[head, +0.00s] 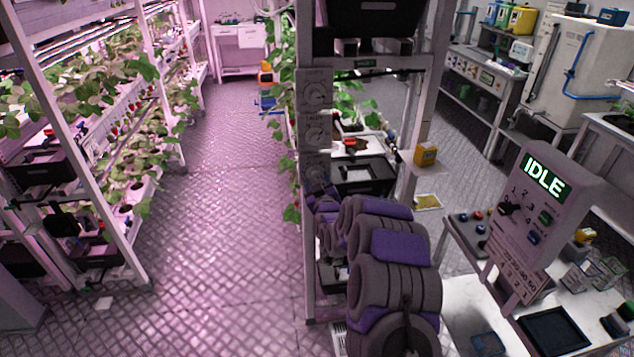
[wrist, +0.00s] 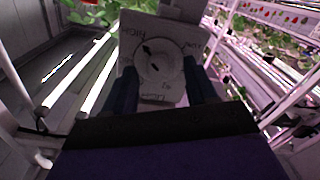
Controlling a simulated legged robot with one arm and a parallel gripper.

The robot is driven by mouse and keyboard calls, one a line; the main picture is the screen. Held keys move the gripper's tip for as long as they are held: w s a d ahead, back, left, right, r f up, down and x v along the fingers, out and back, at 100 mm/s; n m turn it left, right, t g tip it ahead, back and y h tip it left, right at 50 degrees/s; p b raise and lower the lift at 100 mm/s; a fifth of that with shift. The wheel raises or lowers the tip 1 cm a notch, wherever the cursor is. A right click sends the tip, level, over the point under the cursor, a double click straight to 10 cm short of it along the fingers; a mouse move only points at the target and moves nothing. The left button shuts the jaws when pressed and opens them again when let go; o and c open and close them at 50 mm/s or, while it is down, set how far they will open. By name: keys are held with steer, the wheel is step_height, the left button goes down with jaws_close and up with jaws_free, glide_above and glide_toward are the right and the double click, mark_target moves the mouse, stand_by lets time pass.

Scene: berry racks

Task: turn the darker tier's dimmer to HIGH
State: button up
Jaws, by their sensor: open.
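A grey post at the near end of the middle rack carries three dimmer plates, one above another: the top plate (head: 315,88), the middle plate (head: 315,130) and the lowest plate (head: 316,168). My gripper (head: 318,195) is beside the lowest plate, partly hidden by my arm. In the wrist view, a pale dimmer plate with a round knob (wrist: 160,62) fills the space between my open fingers (wrist: 161,90). HIGH is printed at its upper left and another label at upper right. A dark pointer mark on the knob lies toward the HIGH side. Finger contact with the knob cannot be told.
A planted rack (head: 130,150) stands at left across a clear floor aisle (head: 215,200). Black crates (head: 365,176) sit in the middle rack. A control box reading IDLE (head: 545,185) stands on a white bench at right. Which tier is darker is unclear.

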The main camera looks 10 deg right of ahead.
steer(key=shift+w, duration=0.55)
